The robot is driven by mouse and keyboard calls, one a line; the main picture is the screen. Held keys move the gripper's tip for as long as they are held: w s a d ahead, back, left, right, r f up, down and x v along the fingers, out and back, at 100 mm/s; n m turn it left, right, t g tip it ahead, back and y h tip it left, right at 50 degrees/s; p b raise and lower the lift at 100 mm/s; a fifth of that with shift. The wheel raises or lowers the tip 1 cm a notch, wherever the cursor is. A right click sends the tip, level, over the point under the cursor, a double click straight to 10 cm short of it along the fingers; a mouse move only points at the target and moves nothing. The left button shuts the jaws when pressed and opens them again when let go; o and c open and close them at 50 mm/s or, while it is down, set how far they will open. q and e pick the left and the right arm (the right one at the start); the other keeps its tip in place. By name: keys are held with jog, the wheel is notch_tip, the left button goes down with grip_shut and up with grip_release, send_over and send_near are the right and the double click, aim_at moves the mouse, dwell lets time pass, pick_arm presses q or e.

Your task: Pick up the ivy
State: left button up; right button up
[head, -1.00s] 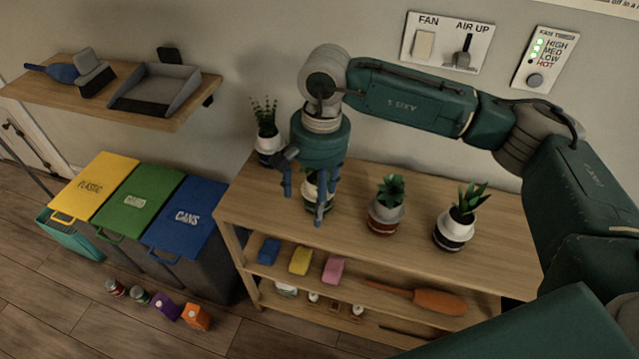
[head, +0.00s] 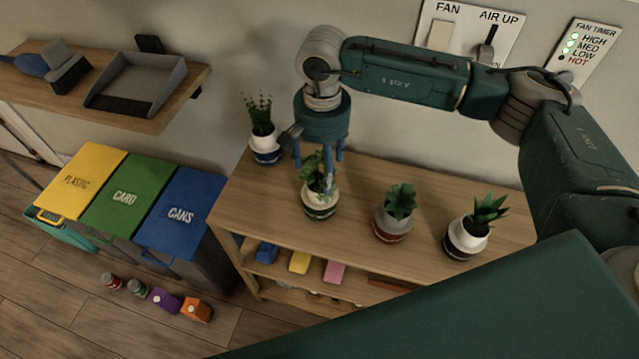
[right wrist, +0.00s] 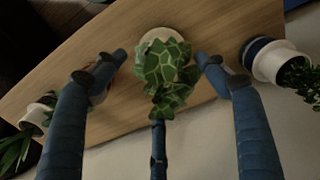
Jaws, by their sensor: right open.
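The ivy (head: 317,178) has patterned green leaves and stands upright in a white and dark pot on the wooden shelf top. In the right wrist view the ivy (right wrist: 166,72) fills the middle, with its pale pot rim behind the leaves. My right gripper (head: 318,165) is open, pointing down over the ivy. In the right wrist view its blue fingers (right wrist: 160,65) are spread, two beside the leaves and one below them in the picture. I cannot tell whether any finger touches the leaves. My left gripper is not in view.
A tall-leaved plant (head: 263,130) stands behind left on the shelf top (head: 352,238). Two more potted plants stand to the right, one in a red-banded pot (head: 393,220), one in a black-and-white pot (head: 467,238). Recycling bins (head: 128,195) stand left.

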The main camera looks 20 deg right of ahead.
aim_at(313, 196)
jog(key=shift+s+f, duration=0.15)
jog(key=shift+f, duration=0.65)
jog(key=shift+f+p, duration=0.3)
jog(key=shift+p, duration=0.15)
jog(key=f, duration=0.1)
jog(key=f+p, duration=0.2)
jog(key=shift+w+a+f, duration=0.15)
jog(key=shift+w+f, duration=0.15)
jog(key=shift+f, duration=0.6)
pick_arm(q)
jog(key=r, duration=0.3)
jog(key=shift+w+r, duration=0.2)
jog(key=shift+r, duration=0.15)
pick_arm(e)
jog(key=shift+f, duration=0.1)
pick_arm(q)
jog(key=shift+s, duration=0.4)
pick_arm(e)
jog(key=c, duration=1.4)
